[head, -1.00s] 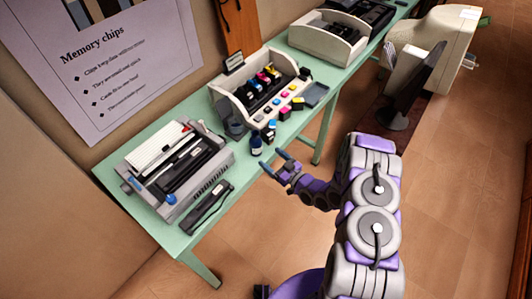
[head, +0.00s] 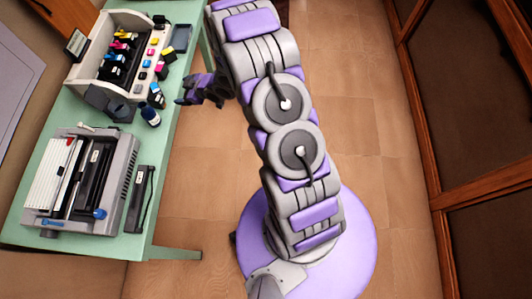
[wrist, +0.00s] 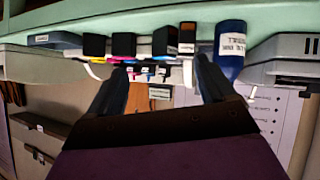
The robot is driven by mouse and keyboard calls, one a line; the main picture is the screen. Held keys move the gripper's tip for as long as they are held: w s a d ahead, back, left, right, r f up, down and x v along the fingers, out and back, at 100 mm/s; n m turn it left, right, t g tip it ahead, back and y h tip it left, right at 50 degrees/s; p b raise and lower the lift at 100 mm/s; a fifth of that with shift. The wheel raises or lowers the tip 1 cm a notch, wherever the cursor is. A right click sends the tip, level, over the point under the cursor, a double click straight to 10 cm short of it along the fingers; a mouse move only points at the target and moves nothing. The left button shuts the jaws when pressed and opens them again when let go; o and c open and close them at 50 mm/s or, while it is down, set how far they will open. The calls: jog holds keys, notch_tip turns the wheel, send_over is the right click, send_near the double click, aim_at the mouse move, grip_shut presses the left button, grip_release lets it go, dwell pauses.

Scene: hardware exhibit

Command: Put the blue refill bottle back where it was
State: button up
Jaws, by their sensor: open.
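The blue refill bottle (head: 150,116), dark blue with a white label, stands on the green table near its right edge, just below the cartridges. The wrist view is upside down and shows the bottle (wrist: 231,45) large, just right of the right-hand finger. My gripper (head: 186,92) is open and empty, beyond the table's right edge and apart from the bottle. Its two dark fingers (wrist: 158,85) show spread in the wrist view, with nothing seen between them but background.
A pale cartridge tray (head: 80,76) with several coloured cartridges stands at the table's back. A grey printer (head: 110,195) stands nearer, with a dark narrow part (head: 140,198) beside it. A dark blue-grey tray (head: 181,38) lies at the far right.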

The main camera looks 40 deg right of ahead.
jog(key=s+d+r+m+g+h, duration=0.25)
jog(key=s+d+r, duration=0.25)
jog(key=s+r, duration=0.25)
jog(key=s+d+r+m+g+h, duration=0.2)
jog(key=s+d+r+h, duration=0.3)
jog(key=r, duration=0.4)
jog(key=s+a+r+m+g, duration=0.1)
jog(key=s+a+r+g, duration=0.1)
jog(key=s, duration=0.9)
jog(key=s+a+r+m+g+y, duration=0.1)
jog(key=s+a+r+m+g, duration=0.1)
jog(key=s, duration=1)
jog(key=s+a+r+m+g+y, duration=0.1)
jog(key=s+a+r+g, duration=0.2)
jog(key=s+r, duration=0.3)
jog(key=s, duration=0.5)
jog(key=shift+s+a, duration=0.15)
jog(key=shift+s, duration=0.2)
jog(key=shift+r+m, duration=0.1)
jog(key=shift+m, duration=0.15)
jog(key=shift+c, duration=0.3)
